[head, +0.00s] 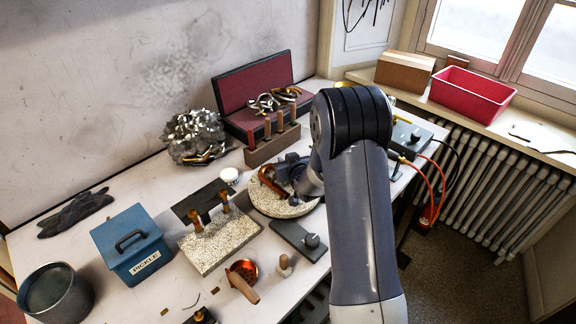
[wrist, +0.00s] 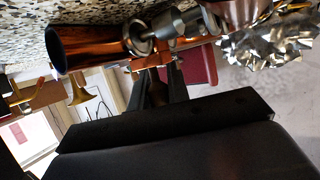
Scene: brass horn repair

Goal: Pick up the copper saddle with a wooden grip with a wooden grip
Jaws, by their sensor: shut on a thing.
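My gripper (wrist: 164,78) is shut on a small copper piece (wrist: 150,64), which I take for the copper saddle. Its wooden grip is mostly hidden between the dark fingers. In the wrist view the piece is close beside a copper tube (wrist: 84,46) and a grey metal rod (wrist: 175,24); I cannot tell whether they touch. In the head view my gripper (head: 293,172) is over the round speckled board, partly hidden by my arm. The curved copper tube (head: 270,184) shows just left of it, and the saddle cannot be made out there.
The round board (head: 285,207) stands mid-bench. A speckled block (head: 222,243), a copper dish with wooden handle (head: 243,268) and a blue box (head: 130,243) lie in front and left. A tool rack (head: 272,147), crumpled metal (head: 194,138) and an open case (head: 252,80) stand behind.

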